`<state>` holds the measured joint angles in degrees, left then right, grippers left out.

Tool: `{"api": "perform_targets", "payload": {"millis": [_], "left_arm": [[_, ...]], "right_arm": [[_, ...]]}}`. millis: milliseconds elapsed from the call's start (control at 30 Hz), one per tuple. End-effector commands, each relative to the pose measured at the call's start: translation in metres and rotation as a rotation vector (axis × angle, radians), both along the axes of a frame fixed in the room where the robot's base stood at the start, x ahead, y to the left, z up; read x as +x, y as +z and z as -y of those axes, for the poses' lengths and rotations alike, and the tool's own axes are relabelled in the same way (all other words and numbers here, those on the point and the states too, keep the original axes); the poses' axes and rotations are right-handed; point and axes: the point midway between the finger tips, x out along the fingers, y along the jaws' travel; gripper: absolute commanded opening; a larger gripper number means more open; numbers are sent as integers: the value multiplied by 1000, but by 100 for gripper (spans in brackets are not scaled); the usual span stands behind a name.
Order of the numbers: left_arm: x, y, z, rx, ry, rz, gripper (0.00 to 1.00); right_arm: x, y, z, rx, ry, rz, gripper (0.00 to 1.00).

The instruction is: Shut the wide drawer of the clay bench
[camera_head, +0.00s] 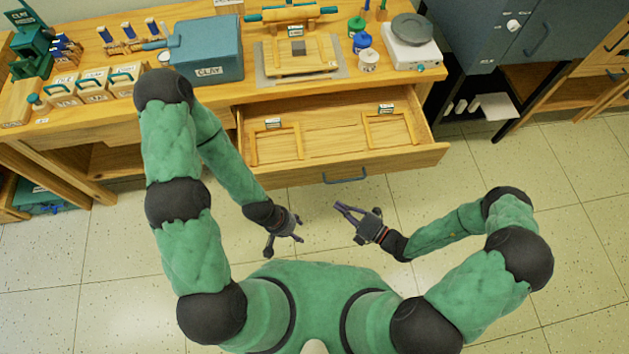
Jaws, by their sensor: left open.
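The wide wooden drawer (395,163) of the clay bench (255,92) is pulled out toward me, its inside in plain view. A dark blue-grey bar handle (345,178) is on its front face. Two light wooden frames (275,142) with small labelled parts lie inside. My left gripper (285,246) is open and empty, below and left of the handle, apart from the drawer. My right gripper (338,206) is just below the handle in the picture, with no clear contact and nothing held.
A blue CLAY box (206,50), a board (300,56) with a grey block, small pots and a scale (411,42) stand on the bench top. A blue-grey cabinet (500,35) stands to the right. The tiled floor around the drawer front is clear.

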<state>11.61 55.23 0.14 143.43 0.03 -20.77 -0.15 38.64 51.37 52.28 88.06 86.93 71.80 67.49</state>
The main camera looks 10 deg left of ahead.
Motion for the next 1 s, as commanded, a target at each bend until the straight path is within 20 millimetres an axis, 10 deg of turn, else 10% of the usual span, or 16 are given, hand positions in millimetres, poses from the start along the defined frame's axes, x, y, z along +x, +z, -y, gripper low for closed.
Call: {"api": "perform_targets", "payload": {"millis": [1000], "left_arm": [[0, -28, 0, 0, 0, 0, 54]], "right_arm": [[80, -1, -94, -3, 6, 4, 0]]}}
